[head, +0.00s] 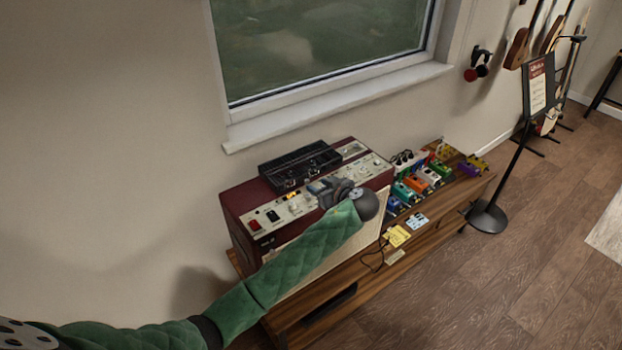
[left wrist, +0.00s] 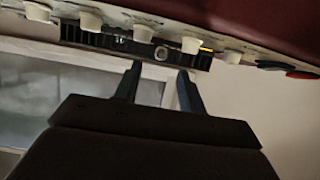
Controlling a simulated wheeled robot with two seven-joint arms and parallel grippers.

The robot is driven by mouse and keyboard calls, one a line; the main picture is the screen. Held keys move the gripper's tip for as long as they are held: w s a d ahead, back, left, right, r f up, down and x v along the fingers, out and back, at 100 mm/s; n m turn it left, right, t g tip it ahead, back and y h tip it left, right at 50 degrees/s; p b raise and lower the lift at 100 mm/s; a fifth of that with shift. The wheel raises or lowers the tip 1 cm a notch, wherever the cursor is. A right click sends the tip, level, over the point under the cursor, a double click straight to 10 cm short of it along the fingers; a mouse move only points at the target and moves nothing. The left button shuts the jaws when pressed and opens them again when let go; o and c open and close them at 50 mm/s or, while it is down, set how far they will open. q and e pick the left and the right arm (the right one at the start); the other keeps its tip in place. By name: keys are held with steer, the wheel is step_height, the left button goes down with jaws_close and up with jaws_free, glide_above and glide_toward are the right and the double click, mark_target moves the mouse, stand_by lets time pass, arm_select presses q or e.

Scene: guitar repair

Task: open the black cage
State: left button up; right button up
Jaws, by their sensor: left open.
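The black cage (head: 290,168) is a low, dark, flat box lying on top of a dark red amplifier (head: 235,205). Its lid looks closed, though its inside is hard to make out. My left gripper (head: 322,187) is at the amplifier's control panel, just in front of the cage. In the left wrist view the two fingers (left wrist: 160,78) are apart with nothing between them. They point at the cage's long edge (left wrist: 100,38), which has a small round latch-like part between the fingertips. I cannot tell whether they touch it. My right gripper is not in view.
The amplifier stands on a wooden bench (head: 440,222) below a window (head: 330,45). White knobs (left wrist: 91,17) line its panel close to my fingers. Several coloured pedals (head: 417,183) and yellow notes (head: 397,236) lie to the right. A sign stand (head: 488,216) is on the floor.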

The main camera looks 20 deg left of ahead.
mark_target(308, 182)
arm_select(q)
steer(key=p+x, duration=0.2)
steer(key=x, duration=0.3)
steer(key=shift+a+f, duration=0.1)
steer(key=shift+f, duration=0.05)
steer(key=shift+f, duration=0.1)
steer(key=c, duration=0.5)
jaws_close()
